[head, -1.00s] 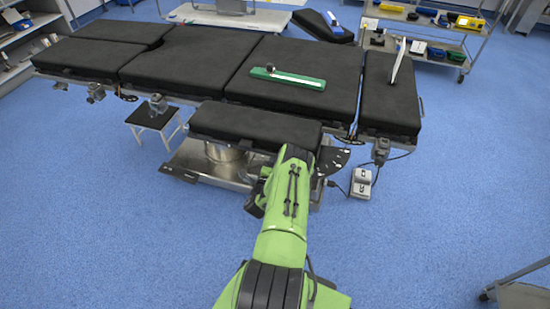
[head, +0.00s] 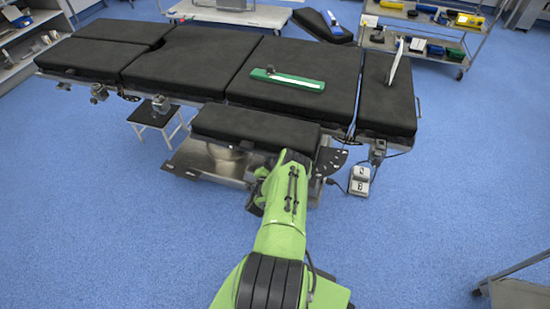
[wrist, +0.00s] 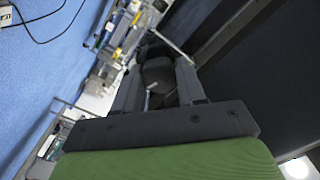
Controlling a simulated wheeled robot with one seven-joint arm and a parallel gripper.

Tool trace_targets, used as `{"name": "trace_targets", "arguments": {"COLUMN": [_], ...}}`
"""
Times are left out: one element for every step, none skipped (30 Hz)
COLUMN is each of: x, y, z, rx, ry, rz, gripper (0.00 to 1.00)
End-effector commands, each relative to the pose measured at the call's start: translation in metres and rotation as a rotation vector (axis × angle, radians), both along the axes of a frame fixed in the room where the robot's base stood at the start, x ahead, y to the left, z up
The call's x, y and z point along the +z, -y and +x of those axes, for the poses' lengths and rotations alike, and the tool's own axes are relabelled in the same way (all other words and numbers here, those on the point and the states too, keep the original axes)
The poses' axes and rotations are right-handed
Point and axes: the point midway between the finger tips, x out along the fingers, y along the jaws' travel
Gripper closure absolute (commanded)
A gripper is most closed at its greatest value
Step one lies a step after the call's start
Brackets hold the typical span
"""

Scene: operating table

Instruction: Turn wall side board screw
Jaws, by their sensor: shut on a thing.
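In the wrist view, my gripper (wrist: 160,72) is shut on a dark, rounded screw knob (wrist: 158,76), with one finger on each side of it. A thin metal shaft shows just below the knob. In the head view, a black padded side board (head: 255,127) juts out from the near side of the operating table (head: 185,68). My green arm reaches up to the board's right end. It hides the gripper and the screw in that view.
A green and white board (head: 288,79) lies on the table. A foot pedal (head: 359,180) with a cable stands on the floor right of my arm. A small black stool (head: 155,113) is at left. The blue floor at right is mostly clear.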

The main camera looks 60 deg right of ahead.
Motion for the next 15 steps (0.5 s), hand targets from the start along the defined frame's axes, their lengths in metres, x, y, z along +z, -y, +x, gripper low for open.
{"name": "trace_targets", "arguments": {"x": [0.0002,0.0002,0.0002,0.0002,0.0003,0.0003,0.0001,0.0000,0.0000,0.0002,0.0003,0.0004,0.0002,0.0000,0.0000], "y": [-0.0013,-0.0013,-0.0014,-0.0014,-0.0013,-0.0013,-0.0014,-0.0016,-0.0017,-0.0016,-0.0015,-0.0014,-0.0016,-0.0017,-0.0017], "z": [0.0005,0.0005,0.0006,0.0006,0.0007,0.0007,0.0008,0.0008,0.0008,0.0008,0.0009,0.0008,0.0008,0.0007,0.0006], "rx": [0.002,0.002,0.003,0.003,0.003,0.003,0.003,0.004,0.004,0.004,0.003,0.004,0.004,0.003,0.003], "ry": [-0.045,-0.073,-0.111,-0.140,-0.167,-0.204,-0.234,-0.261,-0.298,-0.327,-0.355,-0.392,-0.421,-0.449,-0.487], "rz": [-0.002,-0.006,-0.012,-0.017,-0.021,-0.027,-0.032,-0.035,-0.041,-0.046,-0.051,-0.057,-0.062,-0.065,-0.071], "gripper": [0.91,0.91,0.91,0.91,0.91,0.91,0.91,0.91,0.91,0.91,0.91,0.91,0.91,0.91,0.91]}}
